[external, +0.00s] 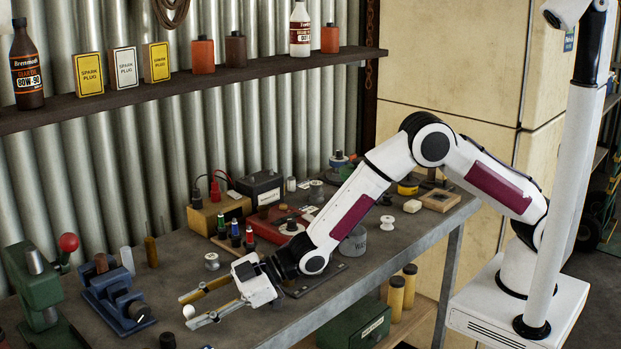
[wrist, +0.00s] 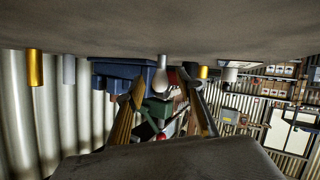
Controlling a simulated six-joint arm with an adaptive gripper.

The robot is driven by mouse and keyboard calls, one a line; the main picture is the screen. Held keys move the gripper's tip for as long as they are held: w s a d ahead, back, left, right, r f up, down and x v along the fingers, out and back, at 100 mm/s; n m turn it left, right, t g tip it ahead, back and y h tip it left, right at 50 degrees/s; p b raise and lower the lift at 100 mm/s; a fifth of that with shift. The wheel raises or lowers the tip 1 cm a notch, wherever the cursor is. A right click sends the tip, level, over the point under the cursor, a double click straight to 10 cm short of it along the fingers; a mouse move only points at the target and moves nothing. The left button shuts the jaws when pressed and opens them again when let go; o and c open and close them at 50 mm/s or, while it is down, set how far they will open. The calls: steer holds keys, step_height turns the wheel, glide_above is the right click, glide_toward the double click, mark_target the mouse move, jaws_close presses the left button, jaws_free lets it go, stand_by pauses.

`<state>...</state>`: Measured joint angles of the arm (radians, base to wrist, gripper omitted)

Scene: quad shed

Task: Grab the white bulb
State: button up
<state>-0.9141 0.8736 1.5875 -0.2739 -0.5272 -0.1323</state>
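The white bulb (external: 188,311) shows as a small white round top at the tip of the nearer finger in the external view. In the wrist view, which is upside down, the bulb (wrist: 161,76) stands upright on the bench, between the two fingertips. My gripper (external: 185,312) is open and low over the bench, with one finger on each side of the bulb. In the wrist view my gripper (wrist: 162,88) shows a gap between each finger and the bulb. I cannot tell how far the bulb lies between the fingers. The lower part of the bulb is hidden in the external view.
A blue vise (external: 118,296) and a green press (external: 40,285) stand at the left end of the grey bench (external: 240,325). A small metal spool (external: 212,261) stands behind my gripper. A red tray (external: 280,225) and battery boxes lie farther back. The bench's front edge is near.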

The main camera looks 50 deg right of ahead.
stand_by(0.5)
steer(key=c, duration=0.8)
steer(key=shift+r, duration=0.1)
steer(key=shift+r, duration=4.95)
